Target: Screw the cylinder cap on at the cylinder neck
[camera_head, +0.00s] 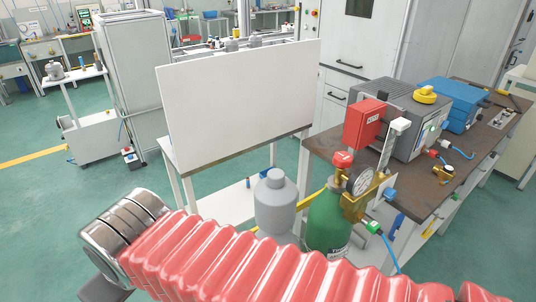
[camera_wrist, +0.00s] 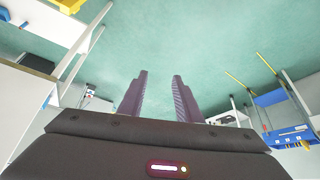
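A green gas cylinder (camera_head: 330,226) stands upright in front of the brown-topped bench in the head view. A brass regulator with a round gauge (camera_head: 360,181) and a red knob (camera_head: 343,159) sit at its top. A grey bottle-shaped body (camera_head: 276,208) with a narrower top stands just left of it. I cannot tell whether its top is a cap. My gripper (camera_wrist: 160,75) is open and empty in the wrist view, its fingers apart over green floor. In the head view its fingers do not show, and my red-sleeved arm hides the lower part of the green cylinder.
A white panel (camera_head: 240,95) stands on a table behind the cylinders. The bench (camera_head: 322,146) at right carries a red box (camera_head: 365,124), a grey machine, a yellow item (camera_head: 425,94) and a blue case (camera_head: 452,101). Green floor is open at left.

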